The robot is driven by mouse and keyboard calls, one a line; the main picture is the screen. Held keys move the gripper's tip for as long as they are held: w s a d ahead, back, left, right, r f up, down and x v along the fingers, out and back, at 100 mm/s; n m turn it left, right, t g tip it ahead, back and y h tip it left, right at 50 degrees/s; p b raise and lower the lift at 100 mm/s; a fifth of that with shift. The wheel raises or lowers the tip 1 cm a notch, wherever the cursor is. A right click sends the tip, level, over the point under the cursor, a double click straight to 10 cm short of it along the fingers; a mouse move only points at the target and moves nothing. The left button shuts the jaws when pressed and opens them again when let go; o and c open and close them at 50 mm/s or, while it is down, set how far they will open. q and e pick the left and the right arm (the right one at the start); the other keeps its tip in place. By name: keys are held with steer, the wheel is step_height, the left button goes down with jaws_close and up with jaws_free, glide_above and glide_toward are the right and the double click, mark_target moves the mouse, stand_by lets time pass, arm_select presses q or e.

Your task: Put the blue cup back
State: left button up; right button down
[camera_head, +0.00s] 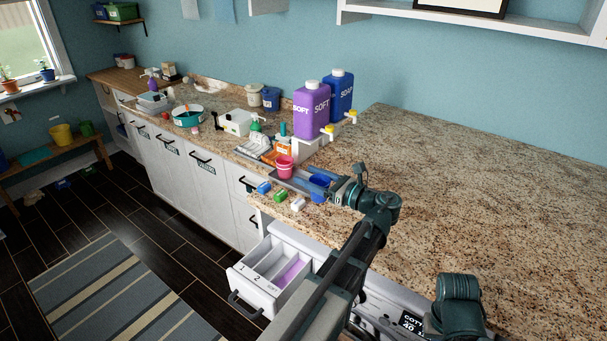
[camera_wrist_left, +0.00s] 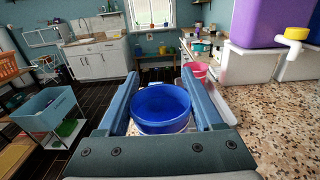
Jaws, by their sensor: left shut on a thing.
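The blue cup (camera_head: 319,186) is upright between the fingers of my left gripper (camera_head: 336,189), at the right part of a grey tray (camera_head: 278,184) near the counter's front edge. In the left wrist view the blue cup (camera_wrist_left: 160,103) sits between the two blue fingers, its open rim facing up. My left gripper is shut on it. I cannot tell whether the cup's base touches the tray. A pink cup (camera_head: 284,168) stands at the tray's left part; it also shows in the left wrist view (camera_wrist_left: 197,72). My right gripper is not in view.
Purple (camera_head: 312,112) and blue (camera_head: 340,93) jugs with yellow taps stand behind. Small blue, green and white blocks (camera_head: 281,195) lie at the counter edge. An open detergent drawer (camera_head: 271,272) with purple liquid juts out below. The counter on the right (camera_head: 480,190) is clear.

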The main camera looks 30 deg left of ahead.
mark_target(292, 163)
arm_select(q)
steer(key=w+a, duration=0.5)
steer(key=w+a+f+b, duration=0.1)
steer(key=w+a, duration=0.2)
steer(key=shift+w+a+f, duration=0.1)
steer(key=shift+w+a, duration=0.15)
steer(key=shift+f+b, duration=1.7)
steer(key=shift+f, duration=0.05)
steer(key=shift+f, duration=0.2)
steer(key=o, duration=1.4)
steer(key=shift+o, duration=0.2)
steer(key=shift+r, duration=0.15)
steer(key=shift+d+r, duration=0.1)
steer(key=shift+r, duration=0.1)
steer(key=d, duration=0.8)
steer(key=s+d, duration=0.1)
steer(key=d, duration=0.3)
steer(key=shift+f, duration=0.1)
